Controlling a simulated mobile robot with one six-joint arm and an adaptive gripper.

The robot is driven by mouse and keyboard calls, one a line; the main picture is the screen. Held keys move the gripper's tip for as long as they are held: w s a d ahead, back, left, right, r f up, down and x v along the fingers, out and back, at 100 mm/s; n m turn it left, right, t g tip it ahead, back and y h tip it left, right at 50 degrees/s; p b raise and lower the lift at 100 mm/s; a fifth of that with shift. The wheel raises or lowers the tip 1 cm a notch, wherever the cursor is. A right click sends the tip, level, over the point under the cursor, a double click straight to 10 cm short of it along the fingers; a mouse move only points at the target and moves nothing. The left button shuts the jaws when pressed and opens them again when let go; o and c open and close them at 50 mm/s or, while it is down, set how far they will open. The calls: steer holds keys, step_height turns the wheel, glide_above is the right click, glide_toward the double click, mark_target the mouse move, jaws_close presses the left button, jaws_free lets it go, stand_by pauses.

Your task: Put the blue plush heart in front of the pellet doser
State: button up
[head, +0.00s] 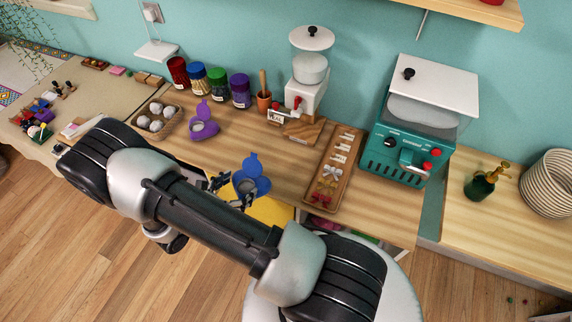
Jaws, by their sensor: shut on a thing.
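My arm hides part of the gripper. A white machine with a clear hopper, a lid and a red knob, which looks like the pellet doser (309,92), stands behind and to the right of the heart. A small wooden board (304,130) lies at its front.
A similar purple pouch (203,128) stands left of the heart. A wooden tray (318,202) of small parts lies to its right, beside a teal machine (396,165). Jars (219,86) and a basket (171,131) are at the back left. Bare counter (254,134) lies between pouch and doser.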

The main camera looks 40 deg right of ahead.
steer(key=shift+s+d+f+m+g, duration=0.3)
steer(key=shift+s+d+f, duration=0.05)
steer(key=shift+d+f, duration=0.4)
steer(key=d, duration=0.4)
steer(key=w+d+b, duration=0.1)
steer(key=d, duration=0.4)
steer(key=w+d, duration=0.1)
steer(key=d, duration=0.6)
steer(key=d+b, duration=0.1)
steer(key=shift+w+d+f, duration=0.15)
steer(key=shift+f, duration=0.1)
steer(key=shift+f+b, duration=0.3)
steer(key=shift+f, duration=0.3)
steer(key=shift+a+r, duration=0.1)
steer(key=shift+a, duration=0.1)
steer(key=o, duration=0.8)
steer(key=shift+f, duration=0.2)
